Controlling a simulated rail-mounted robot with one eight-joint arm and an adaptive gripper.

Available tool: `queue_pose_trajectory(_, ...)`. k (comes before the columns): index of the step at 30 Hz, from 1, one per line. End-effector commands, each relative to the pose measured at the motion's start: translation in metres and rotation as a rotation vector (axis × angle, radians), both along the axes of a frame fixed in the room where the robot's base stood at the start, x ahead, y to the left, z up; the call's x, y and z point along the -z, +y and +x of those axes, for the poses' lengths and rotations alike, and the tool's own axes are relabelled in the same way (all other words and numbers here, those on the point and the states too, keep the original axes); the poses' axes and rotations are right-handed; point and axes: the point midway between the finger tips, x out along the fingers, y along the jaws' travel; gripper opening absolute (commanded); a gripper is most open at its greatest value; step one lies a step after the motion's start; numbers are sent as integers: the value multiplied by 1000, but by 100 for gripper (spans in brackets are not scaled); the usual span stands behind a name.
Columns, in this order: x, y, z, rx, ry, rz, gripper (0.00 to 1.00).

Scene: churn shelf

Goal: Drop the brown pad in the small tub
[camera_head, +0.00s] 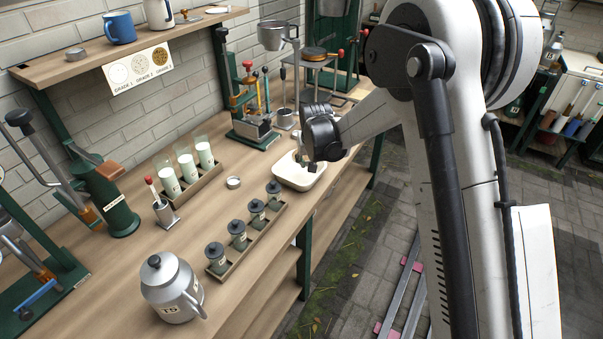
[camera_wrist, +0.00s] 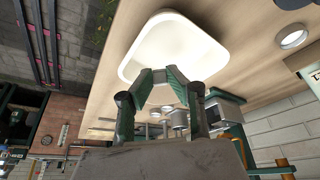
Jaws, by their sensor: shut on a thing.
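The small tub is a white, shallow, rounded square dish (camera_head: 290,181) on the wooden bench near its front edge. It fills the upper middle of the wrist view (camera_wrist: 207,55). My gripper (camera_head: 306,161) is over the tub, tilted down toward it. In the wrist view my gripper's green-padded fingers (camera_wrist: 160,76) are brought together over the tub's near side. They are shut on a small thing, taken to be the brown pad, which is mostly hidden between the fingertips. I cannot make out its shape. The tub's visible floor looks empty.
A rack of dark-lidded jars (camera_head: 239,236) and a rack of pale green tubes (camera_head: 188,168) stand left of the tub. A small metal ring-like tin (camera_head: 233,182) lies between. A green-based press (camera_head: 252,133) stands behind. A lidded can (camera_head: 172,288) is at the near left.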

Motion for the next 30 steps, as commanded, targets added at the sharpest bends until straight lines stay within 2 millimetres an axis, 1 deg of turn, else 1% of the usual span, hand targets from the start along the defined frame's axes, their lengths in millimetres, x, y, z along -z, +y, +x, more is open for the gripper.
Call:
queue_pose_trajectory(1,8,0,0,0,0,0,1)
queue_pose_trajectory(3,16,0,0,0,0,0,1)
queue_pose_trajectory(9,31,0,0,0,0,0,1)
queue_pose_trajectory(18,33,0,0,0,0,0,1)
queue_pose_trajectory(19,33,0,0,0,0,0,18)
queue_pose_trajectory(23,32,0,0,0,0,0,36)
queue_pose_trajectory(30,32,0,0,0,0,0,37)
